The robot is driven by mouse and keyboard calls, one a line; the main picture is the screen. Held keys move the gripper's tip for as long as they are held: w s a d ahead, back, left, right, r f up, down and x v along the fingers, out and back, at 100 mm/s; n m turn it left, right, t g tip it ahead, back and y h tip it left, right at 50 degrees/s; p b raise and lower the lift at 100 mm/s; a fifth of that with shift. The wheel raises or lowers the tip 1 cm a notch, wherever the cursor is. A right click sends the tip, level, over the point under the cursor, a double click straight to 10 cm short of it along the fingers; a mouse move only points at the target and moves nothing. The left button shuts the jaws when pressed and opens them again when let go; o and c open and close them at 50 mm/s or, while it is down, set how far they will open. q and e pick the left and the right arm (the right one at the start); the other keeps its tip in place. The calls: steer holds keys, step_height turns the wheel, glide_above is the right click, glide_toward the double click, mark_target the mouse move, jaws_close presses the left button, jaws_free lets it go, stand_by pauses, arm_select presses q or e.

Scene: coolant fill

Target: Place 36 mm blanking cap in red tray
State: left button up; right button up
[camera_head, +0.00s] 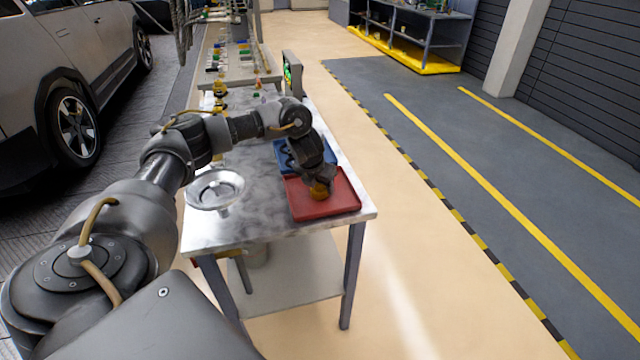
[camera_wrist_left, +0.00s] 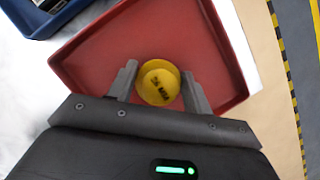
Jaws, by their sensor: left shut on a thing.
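The yellow blanking cap (camera_wrist_left: 158,84) has dark lettering on its top and sits between the fingers of my left gripper (camera_wrist_left: 160,92) in the left wrist view. The gripper is shut on it. The red tray (camera_head: 340,194) lies at the front right of the metal table, and its floor shows behind the cap in the wrist view (camera_wrist_left: 95,65). In the head view my left gripper (camera_head: 319,190) points down over the tray, with the cap low between its fingers. I cannot tell whether the cap touches the tray floor. My right gripper is not in view.
A blue tray (camera_head: 282,158) adjoins the red tray's far side. A small screen (camera_head: 291,72) stands at the table's back. A grey car (camera_head: 60,75) is at the left.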

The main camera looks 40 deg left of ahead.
mark_target(316, 192)
arm_select(q)
steer(key=o, duration=1)
steer(key=shift+c, duration=0.2)
steer(key=v, duration=0.7)
steer(key=shift+w, duration=0.15)
steer(key=p+v, duration=0.2)
steer(key=v, duration=0.3)
